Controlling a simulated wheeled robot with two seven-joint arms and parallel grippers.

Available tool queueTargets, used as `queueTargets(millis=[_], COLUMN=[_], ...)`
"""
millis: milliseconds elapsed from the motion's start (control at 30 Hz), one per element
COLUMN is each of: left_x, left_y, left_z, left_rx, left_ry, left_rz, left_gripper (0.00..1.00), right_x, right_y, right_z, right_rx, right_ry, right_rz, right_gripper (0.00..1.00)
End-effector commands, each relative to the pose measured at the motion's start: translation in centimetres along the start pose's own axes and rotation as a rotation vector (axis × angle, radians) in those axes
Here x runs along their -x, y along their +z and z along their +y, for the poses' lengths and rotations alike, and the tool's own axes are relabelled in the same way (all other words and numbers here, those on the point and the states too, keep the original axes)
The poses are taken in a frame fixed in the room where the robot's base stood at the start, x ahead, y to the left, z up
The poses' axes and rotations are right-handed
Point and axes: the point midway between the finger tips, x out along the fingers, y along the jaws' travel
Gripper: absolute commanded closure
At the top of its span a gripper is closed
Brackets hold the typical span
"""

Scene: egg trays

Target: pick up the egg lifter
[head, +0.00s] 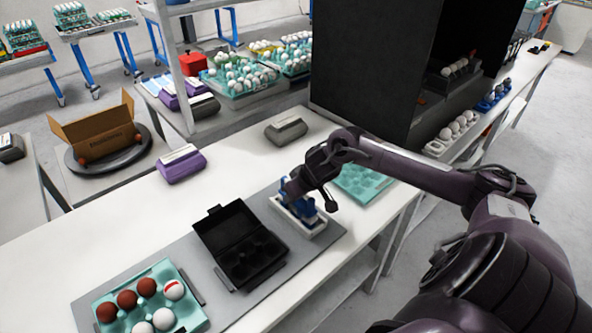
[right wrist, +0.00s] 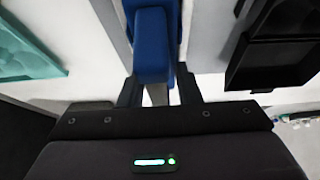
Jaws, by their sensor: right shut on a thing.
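The blue egg lifter (head: 302,207) stands in a white holder (head: 282,211) on the grey mat in the middle of the table. It also shows in the right wrist view as a blue bar (right wrist: 151,45) that runs up from between my fingers. My right gripper (head: 290,188) is at the lifter from above; in the right wrist view its two dark fingers (right wrist: 158,90) are shut on the blue part. The lower end of the lifter is partly hidden in the holder. My left gripper is not in the head view.
An open black egg carton (head: 240,243) lies left of the holder. A teal tray (head: 187,286) with brown and white eggs is at the front left. An empty teal tray (head: 362,183) is right of the holder. A tall black cabinet (head: 362,75) stands behind.

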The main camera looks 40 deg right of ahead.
Motion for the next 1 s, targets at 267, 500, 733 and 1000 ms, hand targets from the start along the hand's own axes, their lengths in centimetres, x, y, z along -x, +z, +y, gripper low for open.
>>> queueTargets(millis=[267,500,733,1000], left_x=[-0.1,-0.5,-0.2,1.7], left_y=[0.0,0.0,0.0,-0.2], left_z=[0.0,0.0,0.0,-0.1], left_rx=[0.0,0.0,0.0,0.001], left_ry=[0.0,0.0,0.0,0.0], left_rz=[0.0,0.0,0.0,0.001], left_gripper=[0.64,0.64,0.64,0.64], right_x=[2.1,7.4,13.3,16.9], right_y=[-1.4,-4.6,-7.9,-9.8], right_z=[0.0,0.1,0.0,0.0], right_rx=[0.002,0.001,0.0,0.0], right_ry=[0.0,0.002,0.001,0.001], right_rz=[0.007,0.012,0.011,0.004], right_gripper=[0.99,0.99,0.99,0.99])
